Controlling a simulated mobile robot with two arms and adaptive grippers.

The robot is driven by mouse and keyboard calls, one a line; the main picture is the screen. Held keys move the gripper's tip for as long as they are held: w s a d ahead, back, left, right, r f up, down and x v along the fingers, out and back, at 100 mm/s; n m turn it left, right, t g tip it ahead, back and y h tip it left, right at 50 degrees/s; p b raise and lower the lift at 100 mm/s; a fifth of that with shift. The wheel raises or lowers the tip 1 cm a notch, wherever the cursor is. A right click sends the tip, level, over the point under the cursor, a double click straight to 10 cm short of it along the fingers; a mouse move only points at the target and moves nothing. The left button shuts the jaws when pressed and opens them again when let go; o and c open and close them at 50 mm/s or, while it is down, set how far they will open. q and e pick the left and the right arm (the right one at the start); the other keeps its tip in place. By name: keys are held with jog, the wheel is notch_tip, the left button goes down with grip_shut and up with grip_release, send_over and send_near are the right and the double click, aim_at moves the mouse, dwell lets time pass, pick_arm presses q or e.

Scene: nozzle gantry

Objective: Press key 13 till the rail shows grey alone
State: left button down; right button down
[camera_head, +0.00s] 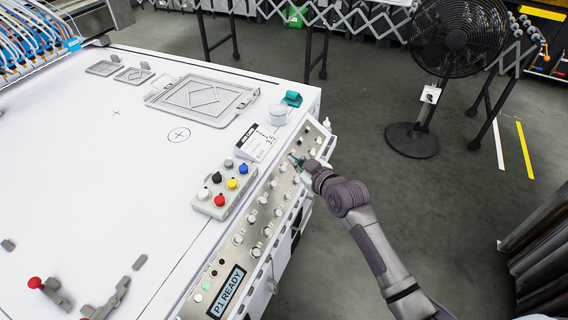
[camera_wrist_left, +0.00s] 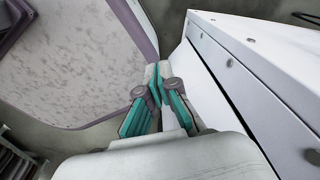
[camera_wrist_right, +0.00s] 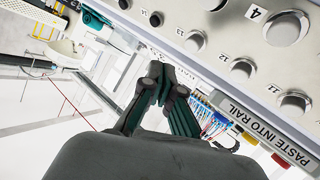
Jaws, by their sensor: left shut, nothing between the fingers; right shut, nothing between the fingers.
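The key panel (camera_head: 250,226) runs along the front edge of the white machine, with rows of round pale keys. My right gripper (camera_head: 294,160) is shut and empty, close to its upper end. In the right wrist view the fingers (camera_wrist_right: 160,78) are closed below the panel face. A small key (camera_wrist_right: 195,42) beside a label that seems to read 13 is above and right of the fingertips; contact cannot be told. Keys labelled 12 (camera_wrist_right: 243,69) and 11 (camera_wrist_right: 295,104) lie further right. My left gripper (camera_wrist_left: 158,90) is shut beside a white panelled side. I cannot identify the rail's colour.
A display (camera_head: 227,292) reads P1 READY. A box of coloured knobs (camera_head: 225,187), a small sign (camera_head: 254,142) and a white cup (camera_head: 278,116) stand on the top. A label (camera_wrist_right: 283,142) reads PASTE INTO RAIL. A black fan (camera_head: 455,40) stands right; floor between is open.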

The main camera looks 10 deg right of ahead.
jog(key=shift+s+d+r+p, duration=0.3)
jog(key=shift+r+p, duration=0.1)
jog(key=shift+r, duration=0.1)
jog(key=shift+s+d+r+p, duration=0.15)
jog(key=shift+d+r+p, duration=0.2)
jog(key=shift+r, duration=0.15)
jog(key=shift+a, duration=0.1)
dwell(0.8)
